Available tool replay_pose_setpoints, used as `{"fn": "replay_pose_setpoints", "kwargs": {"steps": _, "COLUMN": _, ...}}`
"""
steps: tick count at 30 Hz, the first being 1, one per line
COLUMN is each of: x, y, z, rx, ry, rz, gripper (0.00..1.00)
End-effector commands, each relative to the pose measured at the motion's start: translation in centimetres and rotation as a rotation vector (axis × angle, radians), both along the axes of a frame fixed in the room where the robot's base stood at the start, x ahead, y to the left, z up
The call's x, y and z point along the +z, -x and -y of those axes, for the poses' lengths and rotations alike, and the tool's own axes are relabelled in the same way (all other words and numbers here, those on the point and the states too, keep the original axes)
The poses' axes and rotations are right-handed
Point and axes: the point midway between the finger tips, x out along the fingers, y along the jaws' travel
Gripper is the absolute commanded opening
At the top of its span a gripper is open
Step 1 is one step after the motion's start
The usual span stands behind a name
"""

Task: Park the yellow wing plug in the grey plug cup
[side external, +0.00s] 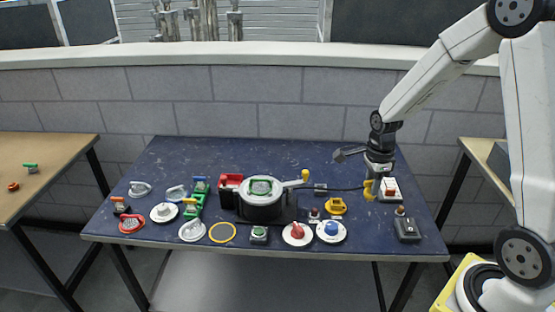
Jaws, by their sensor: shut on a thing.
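My gripper (374,178) points down over the right part of the blue table. It is shut on a yellow piece (368,191), which looks like the yellow wing plug and shows at the fingertips, just left of a white switch box. The piece is small here, and I cannot tell whether it touches the table. I cannot surely pick out the grey plug cup; a small dark grey block (320,189) with a cable stands to the left of the gripper.
A yellow bracket-like part (335,206) lies left of the gripper. The white box with a red switch (390,190) is close on the right, with a dark box (407,228) in front. A black-and-white round device (262,198) stands mid-table. The table's back right is clear.

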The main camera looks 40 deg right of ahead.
Motion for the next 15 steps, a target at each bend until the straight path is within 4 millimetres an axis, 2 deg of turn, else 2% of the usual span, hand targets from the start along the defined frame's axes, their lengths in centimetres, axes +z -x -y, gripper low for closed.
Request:
{"fn": "replay_pose_setpoints", "kwargs": {"steps": 5, "x": -0.3, "y": -2.4, "z": 0.8, "rx": -0.019, "ry": 0.001, "rz": 0.001, "gripper": 0.0}}
{"fn": "replay_pose_setpoints", "kwargs": {"steps": 15, "x": -1.3, "y": -8.4, "z": 2.7, "rx": -0.075, "ry": 0.001, "rz": 0.002, "gripper": 0.0}}
